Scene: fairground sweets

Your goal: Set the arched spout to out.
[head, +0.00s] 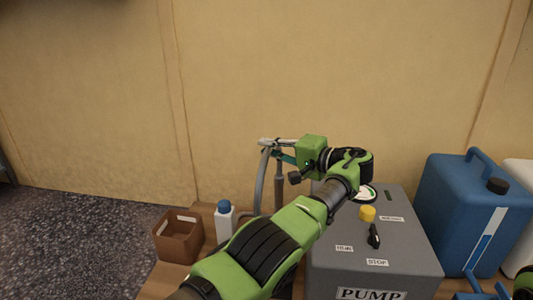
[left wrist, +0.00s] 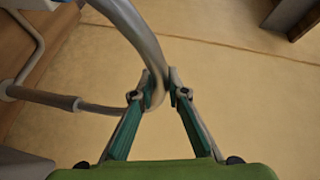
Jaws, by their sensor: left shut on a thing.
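The arched spout (head: 261,180) is a grey curved tube, standing left of the grey pump box (head: 325,245) in the head view. It also shows in the left wrist view (left wrist: 137,30), curving down between my fingers. My left gripper (head: 271,149) is shut on the spout near its end, and the left wrist view shows both teal fingers (left wrist: 162,88) meeting at the tube. My left arm hides part of the pump and the spout's foot. A part of my right gripper (head: 482,285) shows at the lower right corner; its jaws are not clear.
The pump top carries a yellow knob (head: 367,213), a black lever (head: 374,236) and a round gauge. A white bottle with a blue cap (head: 225,222) and a brown box (head: 178,238) stand left. A blue canister (head: 465,215) stands right. A plain wall is behind.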

